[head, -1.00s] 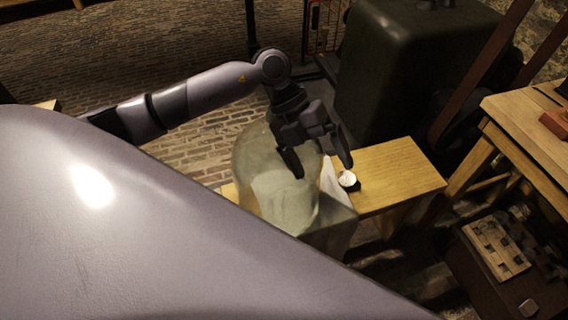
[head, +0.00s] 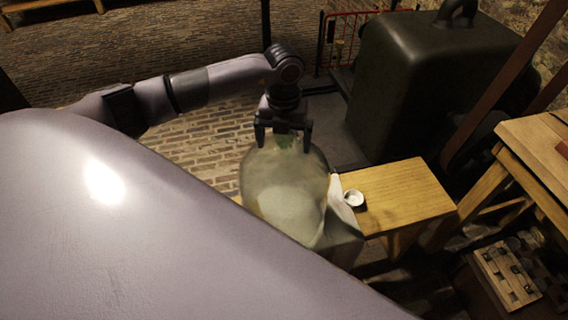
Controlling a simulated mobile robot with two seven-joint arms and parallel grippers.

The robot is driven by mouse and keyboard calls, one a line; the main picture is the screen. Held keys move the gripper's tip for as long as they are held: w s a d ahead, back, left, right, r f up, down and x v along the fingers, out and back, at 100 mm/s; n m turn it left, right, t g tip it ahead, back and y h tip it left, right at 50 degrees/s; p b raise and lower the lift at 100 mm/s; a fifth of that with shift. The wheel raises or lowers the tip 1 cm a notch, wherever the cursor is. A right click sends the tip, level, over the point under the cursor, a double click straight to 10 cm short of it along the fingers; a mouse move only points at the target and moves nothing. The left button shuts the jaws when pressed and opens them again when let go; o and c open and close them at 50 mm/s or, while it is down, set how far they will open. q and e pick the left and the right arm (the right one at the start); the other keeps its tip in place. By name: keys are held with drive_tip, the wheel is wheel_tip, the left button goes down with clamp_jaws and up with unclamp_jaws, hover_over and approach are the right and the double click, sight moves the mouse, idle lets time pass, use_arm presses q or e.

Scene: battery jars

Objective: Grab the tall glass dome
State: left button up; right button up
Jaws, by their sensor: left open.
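The tall glass dome (head: 284,190) is a cloudy, see-through jar with a rounded top. It stands upright at the left part of the low wooden bench, and its lower left side is hidden by my own body. My left gripper (head: 283,142) points down over the top of the dome, with its two fingers open and spread to either side of the crown. I cannot tell whether the fingers touch the glass. My right gripper is not in view.
The wooden bench (head: 405,191) holds a small white round item (head: 353,198) right of the dome. A large dark green case (head: 420,80) stands behind.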

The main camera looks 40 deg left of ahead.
use_arm(q)
drive_tip(key=shift+s+f, duration=0.1)
drive_tip(key=c, duration=1.7)
drive_tip(key=shift+s+d+f, duration=0.1)
clamp_jaws()
drive_tip(key=shift+r, duration=0.2)
drive_tip(key=shift+w+r, duration=0.15)
drive_tip(key=shift+w, duration=0.05)
